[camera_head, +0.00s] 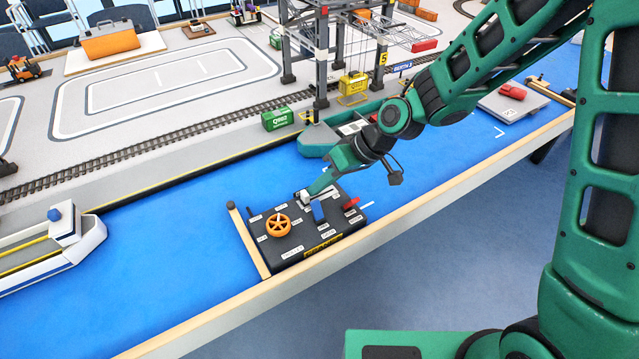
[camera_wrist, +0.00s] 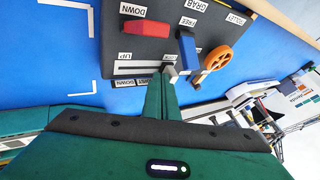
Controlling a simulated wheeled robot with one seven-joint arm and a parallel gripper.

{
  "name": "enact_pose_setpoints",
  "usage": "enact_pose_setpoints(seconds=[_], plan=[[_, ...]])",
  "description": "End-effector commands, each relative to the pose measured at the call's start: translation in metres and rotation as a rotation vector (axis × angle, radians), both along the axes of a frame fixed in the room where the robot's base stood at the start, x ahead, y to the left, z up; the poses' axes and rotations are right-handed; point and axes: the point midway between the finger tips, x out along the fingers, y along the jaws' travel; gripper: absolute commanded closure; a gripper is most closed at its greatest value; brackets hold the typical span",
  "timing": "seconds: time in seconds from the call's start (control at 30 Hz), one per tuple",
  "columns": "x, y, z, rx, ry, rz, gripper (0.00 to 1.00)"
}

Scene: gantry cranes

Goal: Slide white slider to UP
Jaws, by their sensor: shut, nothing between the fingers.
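A black control panel (camera_head: 325,241) lies on the blue surface. In the wrist view, a pale slot (camera_wrist: 137,69) runs along its near edge, with an UP label (camera_wrist: 125,57) above the slot's left part. The white slider (camera_wrist: 170,72) shows as a small pale block at the slot's right end; it shows in the head view (camera_head: 303,196) at the panel's back edge. My gripper (camera_wrist: 164,74) is shut and empty, its tips right at the slider's left side. I cannot tell whether they touch it. The fingers partly hide the slot's right part.
The panel also carries a blue lever (camera_head: 318,211), a red handle (camera_head: 351,203) and an orange wheel (camera_head: 278,225), close beside the slider. A wooden strip (camera_head: 249,243) edges the panel's left. A green container (camera_head: 277,119) and crane frame (camera_head: 322,60) stand behind.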

Motion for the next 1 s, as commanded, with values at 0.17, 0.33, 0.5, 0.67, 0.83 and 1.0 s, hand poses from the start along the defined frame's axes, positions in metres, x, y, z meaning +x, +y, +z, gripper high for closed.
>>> enact_pose_setpoints(seconds=[0.17, 0.33, 0.5, 0.67, 0.83, 1.0], plan=[[0.016, -0.026, -0.001, -0.004, -0.002, -0.007, 1.00], [0.015, -0.048, 0.029, -0.003, -0.007, -0.007, 1.00], [0.012, -0.063, 0.055, -0.004, -0.007, -0.001, 1.00], [0.011, -0.075, 0.071, -0.004, -0.005, 0.001, 1.00], [0.010, -0.080, 0.078, -0.005, -0.004, 0.003, 1.00], [0.009, -0.081, 0.079, -0.005, -0.003, 0.004, 1.00]])
